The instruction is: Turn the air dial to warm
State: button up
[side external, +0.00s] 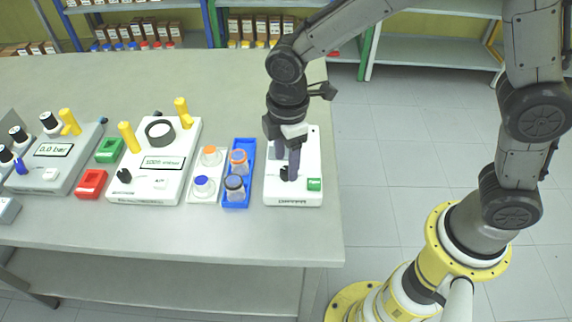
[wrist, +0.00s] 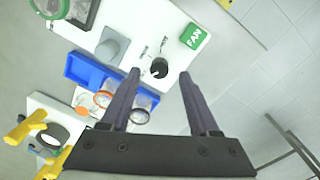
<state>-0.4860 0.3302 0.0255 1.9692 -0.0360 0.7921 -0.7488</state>
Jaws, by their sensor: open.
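The air device is a white box (side external: 309,191) at the right end of the bench, below my gripper (side external: 289,163). Its small black dial (side external: 286,174) is near the front and partly hidden by the fingers. In the wrist view the black dial (wrist: 159,68) lies between the two open fingertips, nearer the left one. Small printed labels sit beside the dial, too small to read. My gripper (wrist: 159,73) points down, open and empty. I cannot tell whether the fingertips have reached the dial's height.
A green FAN button (wrist: 194,36) is right beside the dial; it also shows in the side view (side external: 314,184). A blue tray (side external: 237,203) with capped jars stands close to the left. A white stirrer (side external: 148,189) with yellow handles is farther left. The bench edge lies right of the device.

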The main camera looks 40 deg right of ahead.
aim_at(286, 175)
jog(key=shift+f, duration=1.3)
jog(key=shift+c, duration=0.4)
grip_shut()
